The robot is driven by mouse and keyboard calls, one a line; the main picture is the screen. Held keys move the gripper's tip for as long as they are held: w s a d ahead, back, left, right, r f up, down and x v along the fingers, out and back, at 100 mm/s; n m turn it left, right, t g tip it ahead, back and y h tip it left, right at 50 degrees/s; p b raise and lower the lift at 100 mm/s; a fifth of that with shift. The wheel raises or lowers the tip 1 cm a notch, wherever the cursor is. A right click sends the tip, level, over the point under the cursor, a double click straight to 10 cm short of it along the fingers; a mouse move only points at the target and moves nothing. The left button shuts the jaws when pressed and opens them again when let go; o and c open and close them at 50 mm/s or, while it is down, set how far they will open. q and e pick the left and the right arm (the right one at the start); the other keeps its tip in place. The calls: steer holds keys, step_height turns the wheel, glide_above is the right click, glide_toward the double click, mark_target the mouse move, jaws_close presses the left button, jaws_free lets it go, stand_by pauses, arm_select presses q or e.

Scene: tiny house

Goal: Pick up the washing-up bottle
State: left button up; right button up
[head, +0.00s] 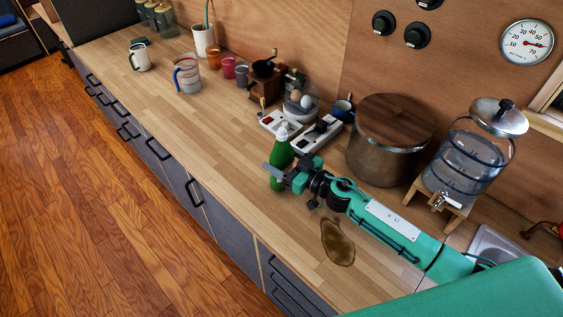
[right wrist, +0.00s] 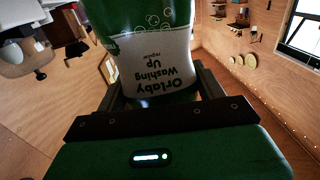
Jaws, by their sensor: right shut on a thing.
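The green washing-up bottle (head: 281,158) with a white cap stands on the wooden counter in the head view. My right gripper (head: 276,172) is at its lower part and shut on it. In the right wrist view the bottle (right wrist: 150,55) fills the space between the two fingers of the gripper (right wrist: 158,88), with its "Washing Up" label facing the camera. Whether the base touches the counter is hard to tell. My left gripper is not in view.
Close behind the bottle are white power strips (head: 316,135) and a bowl of eggs (head: 300,104). A large lidded pot (head: 385,155) and a water dispenser (head: 465,160) stand right. A brown spill (head: 338,243) lies near my arm. The counter's front left is clear.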

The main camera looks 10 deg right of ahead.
mark_target(282, 128)
step_height(282, 128, up, 16)
steer(key=shift+r+p, duration=0.2)
steer(key=shift+p, duration=0.7)
steer(key=shift+r, duration=0.85)
steer(key=s+a+f+m+t+h, duration=0.1)
steer(key=s+a+f, duration=0.25)
steer(key=s, duration=0.25)
steer(key=s+d+f+m+t+h+b, duration=0.2)
steer(key=s+d+f+m+h, duration=0.5)
steer(key=d, duration=0.5)
steer(key=s+f+t+h, duration=0.1)
steer(key=s+f+h, duration=0.1)
steer(key=s+h, duration=0.1)
steer(key=shift+d+f+h, duration=0.15)
steer(key=shift+f+h, duration=0.05)
steer(key=shift+h, duration=0.1)
steer(key=shift+d, duration=0.1)
